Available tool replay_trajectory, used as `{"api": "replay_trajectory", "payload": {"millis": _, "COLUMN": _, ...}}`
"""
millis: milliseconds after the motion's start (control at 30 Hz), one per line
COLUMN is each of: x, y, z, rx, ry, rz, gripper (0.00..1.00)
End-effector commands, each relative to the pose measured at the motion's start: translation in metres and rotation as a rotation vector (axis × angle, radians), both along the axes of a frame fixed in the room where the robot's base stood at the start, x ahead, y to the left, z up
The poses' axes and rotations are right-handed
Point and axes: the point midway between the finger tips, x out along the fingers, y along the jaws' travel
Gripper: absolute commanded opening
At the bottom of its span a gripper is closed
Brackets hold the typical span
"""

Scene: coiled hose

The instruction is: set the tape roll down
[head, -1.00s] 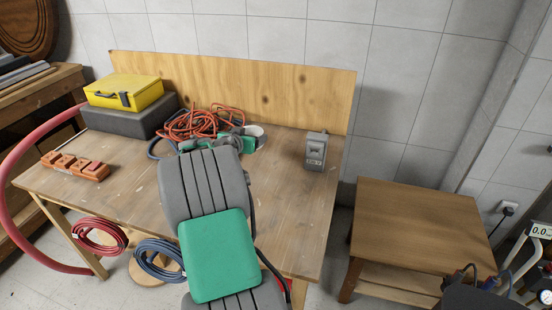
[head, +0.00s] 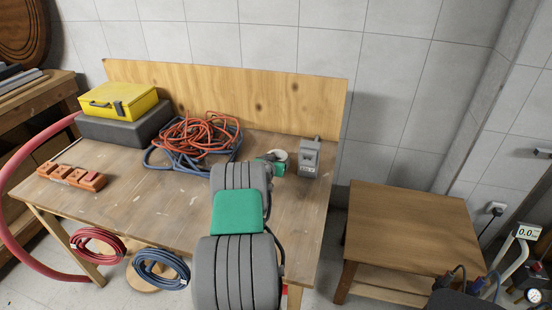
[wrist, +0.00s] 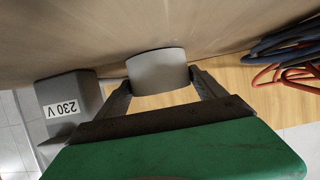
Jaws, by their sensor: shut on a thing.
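The tape roll (head: 279,155) is pale grey-white and shows just beyond the green part of my gripper in the head view, over the back right part of the workbench (head: 120,202). In the wrist view the tape roll (wrist: 157,72) sits between the two dark fingers of my gripper (wrist: 162,84), which are shut on it. The wooden bench top (wrist: 150,25) is close to the roll there. I cannot tell whether the roll touches it. My arm hides part of the bench in the head view.
A grey box marked 230 V (head: 309,158) stands just right of the roll. It also shows in the wrist view (wrist: 70,100). Coiled orange and blue hoses (head: 195,140) lie to the left. A plywood board (head: 230,93) closes the back. Bare bench lies in front.

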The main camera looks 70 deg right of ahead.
Motion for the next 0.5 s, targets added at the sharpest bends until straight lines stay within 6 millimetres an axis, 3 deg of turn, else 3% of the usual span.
{"api": "replay_trajectory", "payload": {"millis": 300, "x": 0.0002, "y": 0.0, "z": -0.0041, "rx": -0.001, "ry": 0.0, "rz": 0.0, "gripper": 0.36}}
{"api": "replay_trajectory", "payload": {"millis": 333, "x": 0.0002, "y": 0.0003, "z": -0.0029, "rx": 0.0, "ry": 0.0, "rz": 0.0, "gripper": 0.82}}
{"api": "replay_trajectory", "payload": {"millis": 500, "x": 0.0, "y": 0.0004, "z": -0.0028, "rx": 0.001, "ry": 0.0, "rz": 0.0, "gripper": 0.96}}
